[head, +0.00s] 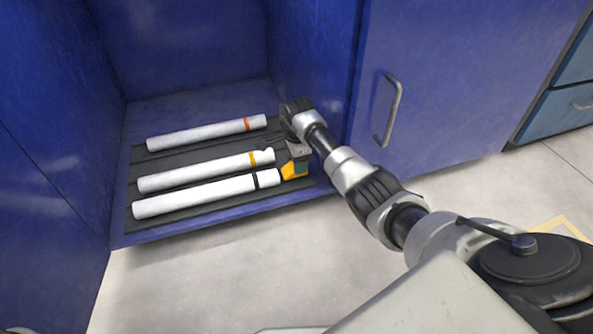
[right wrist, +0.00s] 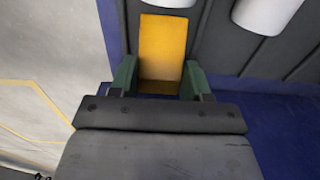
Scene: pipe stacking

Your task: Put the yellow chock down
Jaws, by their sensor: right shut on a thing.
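The yellow chock (head: 294,170) is at the right ends of the white pipes, inside the blue cabinet. My right gripper (head: 297,160) is shut on it. In the right wrist view the yellow chock (right wrist: 163,48) sits between the two green fingers of my right gripper (right wrist: 160,78). It is low over the dark ribbed mat (head: 190,160); whether it touches the mat I cannot tell. The front pipe with a black band (head: 205,195) ends right beside the chock. My left gripper is not in view.
A pipe with an orange-yellow band (head: 205,172) lies in the middle, and a pipe with a red band (head: 205,133) lies at the back. The cabinet's right wall (head: 318,70) is close to my right gripper. A handled door (head: 440,80) is at the right.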

